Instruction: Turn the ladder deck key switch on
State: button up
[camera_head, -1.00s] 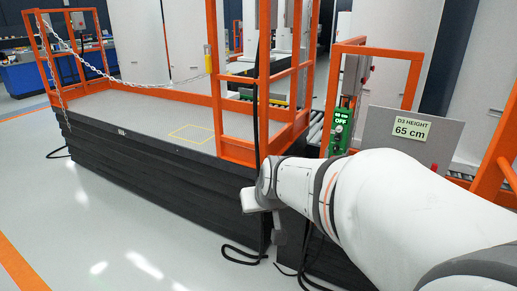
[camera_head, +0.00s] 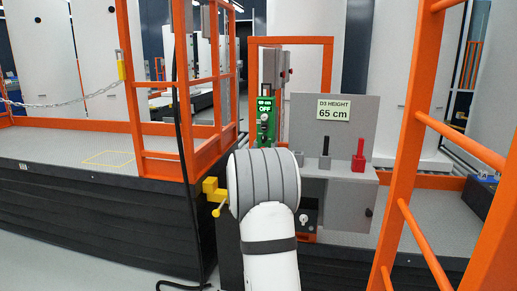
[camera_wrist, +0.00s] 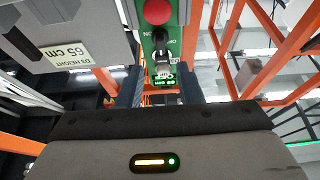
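The green key switch panel (camera_head: 265,118) stands past my arm in the head view, with a lit display reading OFF (camera_head: 264,107). In the wrist view, which is upside down, the panel (camera_wrist: 147,42) shows a red button (camera_wrist: 157,12), a dark key switch with a grey metal part (camera_wrist: 163,58), and a green lit display (camera_wrist: 164,83). In the head view my arm hides the gripper.
A grey board with a "D3 HEIGHT 65 cm" sign (camera_head: 334,110) stands right of the panel, above a grey box with black and red levers (camera_head: 358,155). Orange rails (camera_head: 408,150) rise at right and left (camera_head: 134,90). A yellow handle (camera_head: 214,192) is left of my arm.

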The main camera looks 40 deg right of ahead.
aim_at(263, 138)
jog(key=x, duration=0.6)
jog(key=shift+w+d+r, duration=0.1)
jog(key=shift+w+d, duration=0.05)
jog(key=shift+w, duration=0.1)
jog(key=shift+c, duration=0.4)
grip_shut()
